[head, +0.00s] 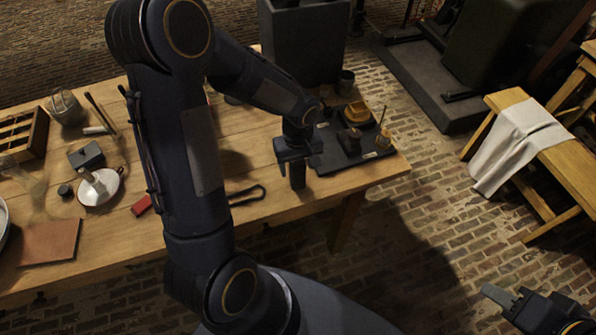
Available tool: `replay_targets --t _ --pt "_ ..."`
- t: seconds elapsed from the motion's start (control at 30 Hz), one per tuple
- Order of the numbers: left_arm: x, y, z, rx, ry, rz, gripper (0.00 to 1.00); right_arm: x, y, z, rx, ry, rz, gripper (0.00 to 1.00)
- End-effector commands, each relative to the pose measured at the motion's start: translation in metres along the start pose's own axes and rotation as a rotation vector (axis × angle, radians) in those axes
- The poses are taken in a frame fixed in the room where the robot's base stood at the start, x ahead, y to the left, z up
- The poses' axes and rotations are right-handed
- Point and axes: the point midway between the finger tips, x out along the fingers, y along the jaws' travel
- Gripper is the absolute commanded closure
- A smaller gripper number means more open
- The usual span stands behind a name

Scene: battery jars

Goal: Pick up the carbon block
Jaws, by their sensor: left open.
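A dark upright block, which looks like the carbon block (298,177), stands near the right front part of the wooden table. My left gripper (296,160) is right above it, pointing down, with its jaws open. The block's top is hidden by the gripper, and I cannot tell whether the fingers touch it. My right gripper (500,297) is at the lower right corner, over the brick floor and far from the block. Its jaw opening is unclear.
A black tray (376,158) with small brown and yellow items lies just right of the block. A black wire loop (246,195) lies to its left. My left arm hides the table's middle. A white dish (103,195) and a red piece (141,205) are further left.

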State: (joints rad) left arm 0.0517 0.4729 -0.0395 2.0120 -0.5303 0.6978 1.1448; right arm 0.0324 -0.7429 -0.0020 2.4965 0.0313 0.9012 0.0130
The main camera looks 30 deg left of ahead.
Motion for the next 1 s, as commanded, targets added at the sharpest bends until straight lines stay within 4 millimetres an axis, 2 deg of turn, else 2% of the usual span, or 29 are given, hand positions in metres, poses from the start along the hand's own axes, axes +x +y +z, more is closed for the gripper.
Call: replay_targets --t 0.23,0.67,1.0 --pt "0.0020 0.0000 -0.0001 0.000 0.000 0.001 0.38 0.0000 0.0000 0.0000 0.000 0.000 0.000 0.64" --pt "0.0016 0.0001 0.0000 0.000 0.000 0.001 0.94 0.0000 0.0000 -0.0001 0.000 0.000 0.000 0.64" --pt "-0.0033 0.0004 -0.0005 0.000 0.002 0.002 0.94 -0.0001 0.0000 -0.0001 0.000 0.000 0.000 0.64"
